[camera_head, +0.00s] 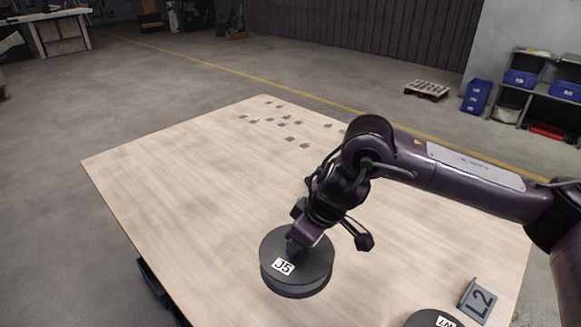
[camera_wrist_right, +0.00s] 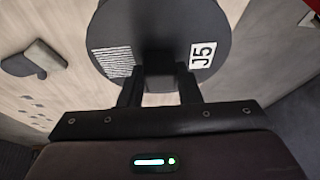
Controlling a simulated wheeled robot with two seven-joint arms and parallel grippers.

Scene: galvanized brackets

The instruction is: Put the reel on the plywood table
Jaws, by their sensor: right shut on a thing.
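The reel (camera_head: 314,274) is a dark grey disc with a white "J5" label. It is over the plywood table (camera_head: 190,190) near its front edge; whether it touches the top or hangs just above it, I cannot tell. My right gripper (camera_head: 293,243) is shut on the reel's middle from above. In the right wrist view the reel (camera_wrist_right: 120,40) lies flat across the fingers (camera_wrist_right: 160,90), with its "J5" label and a block of small print showing. My left gripper is not in view.
Several small grey pieces (camera_head: 283,122) lie at the far end. The table's left and middle are clear.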

